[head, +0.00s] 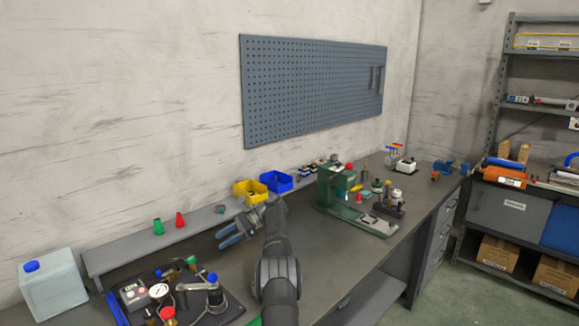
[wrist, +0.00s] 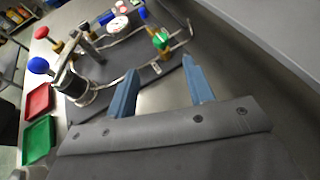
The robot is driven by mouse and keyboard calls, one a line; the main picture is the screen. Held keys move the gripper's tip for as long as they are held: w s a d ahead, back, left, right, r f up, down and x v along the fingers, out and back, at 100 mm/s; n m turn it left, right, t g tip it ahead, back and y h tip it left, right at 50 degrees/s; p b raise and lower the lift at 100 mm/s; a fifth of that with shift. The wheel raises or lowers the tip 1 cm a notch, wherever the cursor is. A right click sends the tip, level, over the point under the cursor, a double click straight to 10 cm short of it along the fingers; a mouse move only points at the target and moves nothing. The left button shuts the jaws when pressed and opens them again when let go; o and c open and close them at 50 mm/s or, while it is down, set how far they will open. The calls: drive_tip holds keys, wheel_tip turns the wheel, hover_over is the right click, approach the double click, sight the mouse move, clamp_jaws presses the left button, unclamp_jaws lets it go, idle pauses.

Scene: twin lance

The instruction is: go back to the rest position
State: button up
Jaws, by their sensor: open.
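My gripper (head: 229,235) is in the head view, left of the middle, at the end of my dark arm and over the bench. Its two blue fingers are apart with nothing between them. In the wrist view my gripper (wrist: 160,80) also shows open and empty. The fingers point toward a dark board with a gauge and bent metal tubing (wrist: 150,45). No rest position is marked in either view.
The dark board with the gauge (head: 158,291) lies at the front left of the bench, by a white jug (head: 52,283). Yellow (head: 249,191) and blue (head: 277,182) bins stand on the back ledge. A green press (head: 335,189) stands to the right. The bench middle (head: 315,240) is clear.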

sight(190, 258)
drive_tip(key=x, duration=1.2)
drive_tip(key=shift+d, duration=0.1)
drive_tip(key=shift+d+m+t, duration=0.2)
drive_tip(key=shift+m+t, duration=0.2)
drive_tip(key=shift+s+m+t, duration=0.2)
drive_tip(key=shift+m+t, duration=0.85)
drive_tip(key=shift+t, duration=0.2)
drive_tip(key=shift+s+m+t, duration=0.15)
drive_tip(key=shift+m+t, duration=0.95)
drive_tip(key=shift+t, duration=0.2)
drive_tip(key=shift+s+m+t, duration=0.2)
drive_tip(key=shift+m+t, duration=0.85)
drive_tip(key=shift+t, duration=0.2)
drive_tip(key=v, duration=1.3)
drive_tip(key=shift+f, duration=0.35)
